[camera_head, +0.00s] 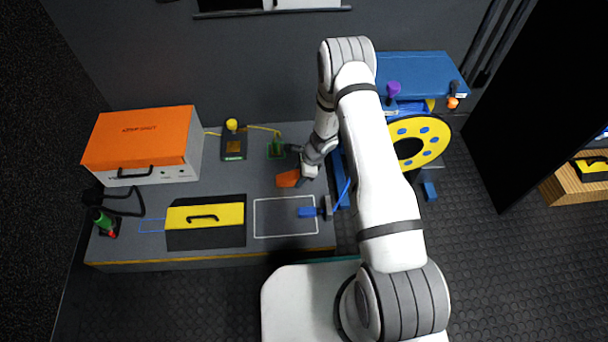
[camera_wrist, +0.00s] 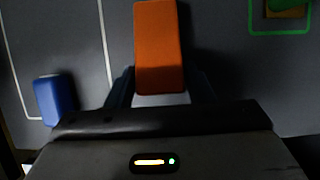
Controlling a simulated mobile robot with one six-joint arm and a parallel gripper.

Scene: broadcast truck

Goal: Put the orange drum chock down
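The orange drum chock (camera_head: 288,179) is at my gripper (camera_head: 302,174), over the right half of the grey bench in the head view. In the wrist view the chock (camera_wrist: 159,45) sits between the two dark fingers of my gripper (camera_wrist: 160,82). The fingers meet its sides, so the gripper looks shut on it. The chock's near end is close to the gripper body. I cannot tell whether its underside touches the bench. A white outlined rectangle (camera_head: 255,217) is marked on the bench in front of the chock.
A blue connector (camera_head: 307,212) lies at the white outline's right side; a blue piece (camera_wrist: 55,98) shows in the wrist view. A yellow-topped case (camera_head: 190,217), an orange-lidded box (camera_head: 140,135) and small devices (camera_head: 233,148) occupy the left. The yellow-flanged drum (camera_head: 432,145) stands right.

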